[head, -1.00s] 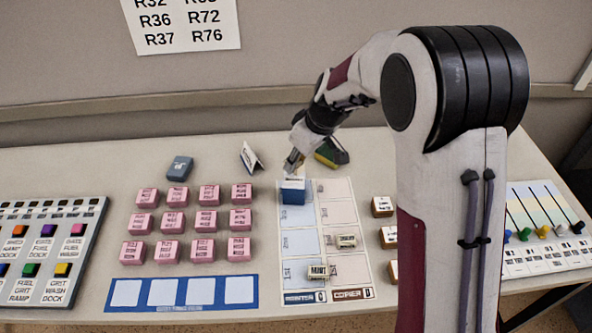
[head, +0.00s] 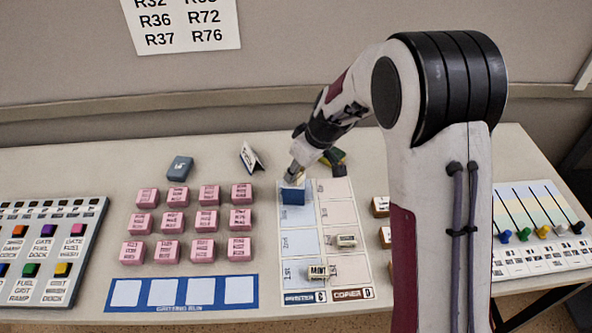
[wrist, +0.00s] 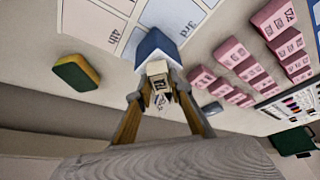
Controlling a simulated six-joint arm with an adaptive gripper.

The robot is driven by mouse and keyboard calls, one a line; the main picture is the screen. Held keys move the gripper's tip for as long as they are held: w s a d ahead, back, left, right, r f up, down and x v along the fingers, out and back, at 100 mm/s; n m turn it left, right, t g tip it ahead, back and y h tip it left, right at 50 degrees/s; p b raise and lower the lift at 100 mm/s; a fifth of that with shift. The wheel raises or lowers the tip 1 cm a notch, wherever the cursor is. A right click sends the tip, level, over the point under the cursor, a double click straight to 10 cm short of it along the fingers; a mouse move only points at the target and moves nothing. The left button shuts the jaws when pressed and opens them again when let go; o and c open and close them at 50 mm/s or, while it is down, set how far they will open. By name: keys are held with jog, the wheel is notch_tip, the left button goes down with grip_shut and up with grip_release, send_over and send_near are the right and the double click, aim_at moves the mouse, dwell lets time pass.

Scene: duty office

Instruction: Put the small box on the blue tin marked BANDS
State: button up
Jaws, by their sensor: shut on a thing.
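My gripper (wrist: 160,98) is shut on a small cream box (wrist: 158,70) with dark marks, which shows between the fingertips in the wrist view. A blue block-shaped thing (wrist: 152,44) is right beside the held box there; whether they touch is unclear. In the head view this blue thing (head: 293,197) stands at the far end of the mat's left column, with my gripper (head: 294,177) just above it. I cannot read any marking on it. A grey-blue tin-like block (head: 180,168) with a pale mark lies at the back left; its word is unreadable.
Small cream boxes (head: 321,272) lie on the printed mat (head: 300,243). Several pink blocks (head: 203,221) stand in rows to its left. A folded card (head: 250,158) and a green-yellow block (head: 334,157) are behind. Button and slider panels flank the table.

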jog(key=shift+f, duration=0.1)
jog(key=o, duration=0.9)
jog(key=shift+o, duration=0.2)
jog(key=v, duration=1.2)
jog(key=shift+s, duration=0.1)
